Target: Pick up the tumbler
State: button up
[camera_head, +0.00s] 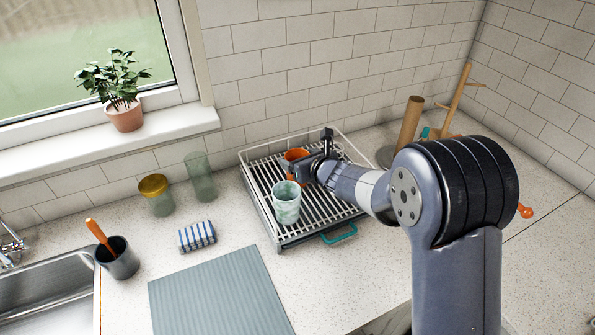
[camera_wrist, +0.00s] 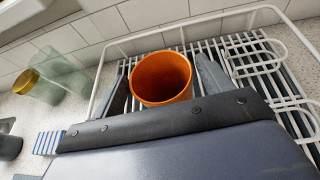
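An orange tumbler (camera_head: 296,156) stands in the dish rack, partly hidden by my gripper in the head view. In the wrist view the orange tumbler (camera_wrist: 161,78) is upright with its open mouth showing. My gripper (camera_head: 303,153) is low over the rack. In the wrist view its fingers (camera_wrist: 162,70) are spread, one on each side of the orange tumbler. They look apart from its wall, with a narrow gap on the left. A pale green marbled cup (camera_head: 286,203) stands in the rack nearer the front.
The wire dish rack (camera_head: 335,227) has a raised rim around the tumbler. A paper-roll holder (camera_head: 410,122) stands right of the rack.

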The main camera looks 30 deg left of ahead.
jog(key=c, duration=1)
